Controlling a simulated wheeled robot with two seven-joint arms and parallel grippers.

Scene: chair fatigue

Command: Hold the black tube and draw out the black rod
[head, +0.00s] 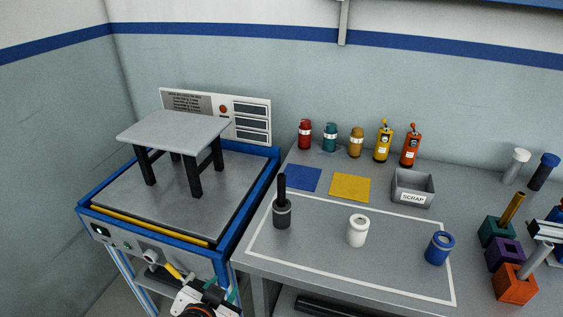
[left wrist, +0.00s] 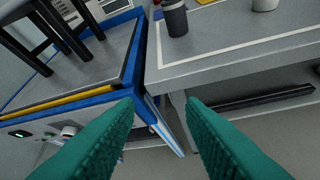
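The black tube (head: 282,216) stands upright on the table's left part, inside the white outline. It is dark grey-black with a lighter band near its top. The black rod (head: 282,187) sticks straight up out of it. The left wrist view shows the tube (left wrist: 174,20) at the top, with the rod out of frame. My left gripper (head: 222,287) is low in front of the table edge, below and left of the tube. Its green fingers (left wrist: 163,115) are wide apart with nothing between them. A white and dark part at the right edge may be my right gripper; its fingers cannot be made out.
A white ring-topped cup (head: 358,231) and a blue one (head: 439,248) stand right of the tube. A scrap bin (head: 412,189) and several bottles are behind. Coloured blocks (head: 515,284) with rods stand at right. A blue-framed test machine (head: 225,264) with a small table adjoins at left.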

